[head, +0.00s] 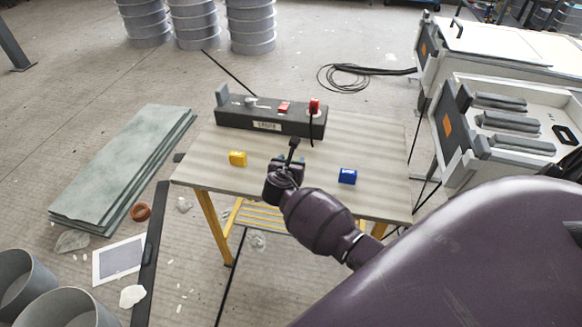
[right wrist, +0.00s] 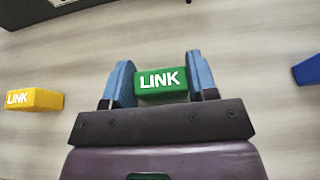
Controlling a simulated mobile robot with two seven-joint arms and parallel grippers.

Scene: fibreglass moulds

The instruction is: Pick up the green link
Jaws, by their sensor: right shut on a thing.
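The green link (right wrist: 162,84), a small block marked LINK, sits between the two blue fingers of my right gripper (right wrist: 161,84) in the right wrist view. The fingers are shut on its two sides, over the tabletop. In the head view my right gripper (head: 285,164) is above the middle of the table, and my own wrist hides the green link there. I cannot tell whether the link touches the table. My left gripper is not in view.
A yellow link (head: 238,158) lies left of my right gripper and a blue link (head: 347,176) lies right of it. A dark box with a red switch (head: 270,119) stands at the back of the table (head: 385,150). The tabletop around the links is clear.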

